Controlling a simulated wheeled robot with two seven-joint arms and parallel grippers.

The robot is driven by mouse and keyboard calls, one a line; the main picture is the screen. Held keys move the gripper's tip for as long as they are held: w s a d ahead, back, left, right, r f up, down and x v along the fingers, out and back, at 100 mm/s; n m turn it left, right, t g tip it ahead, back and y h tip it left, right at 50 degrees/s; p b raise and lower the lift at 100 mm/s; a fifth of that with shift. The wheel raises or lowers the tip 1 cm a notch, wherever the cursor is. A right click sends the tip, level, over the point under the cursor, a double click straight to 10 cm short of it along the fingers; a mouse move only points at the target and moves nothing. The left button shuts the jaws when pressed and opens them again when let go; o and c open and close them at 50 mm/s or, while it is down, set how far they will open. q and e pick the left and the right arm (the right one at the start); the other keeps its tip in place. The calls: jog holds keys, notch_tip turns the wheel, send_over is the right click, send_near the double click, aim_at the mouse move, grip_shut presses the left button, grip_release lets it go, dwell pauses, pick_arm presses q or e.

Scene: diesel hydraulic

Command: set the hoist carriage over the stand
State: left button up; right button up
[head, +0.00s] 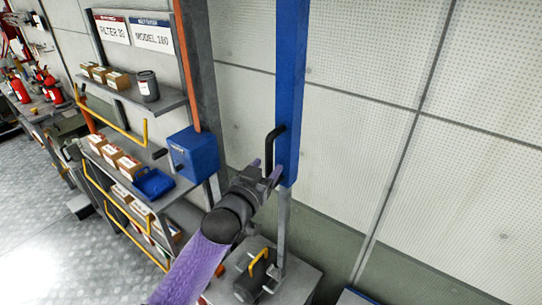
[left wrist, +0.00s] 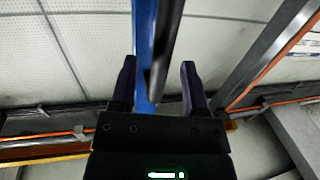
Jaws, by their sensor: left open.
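A tall blue post (head: 290,80) rises in the middle of the head view, with a black bar handle (head: 270,145) on its left side. I cannot tell for sure which part is the hoist carriage. My left gripper (head: 270,172) is open at the lower end of the handle. In the left wrist view the black handle (left wrist: 164,45) runs between the two spread fingers of the gripper (left wrist: 158,85), with the blue post (left wrist: 143,40) behind it. Below is a grey stand (head: 300,283) carrying a dark unit with a yellow handle (head: 259,262). My right gripper does not show.
A blue box (head: 194,152) is mounted on the rack left of the post. Shelves (head: 172,100) with small cartons (head: 118,80) and a dark can (head: 147,85) stand further left. A perforated pale wall (head: 400,70) is behind. Open floor (head: 40,240) lies at lower left.

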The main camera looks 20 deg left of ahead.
pick_arm(q)
jog(key=shift+w+d, duration=0.15)
jog(key=shift+w, duration=0.95)
jog(key=shift+c, duration=0.3)
grip_shut()
dwell(0.4)
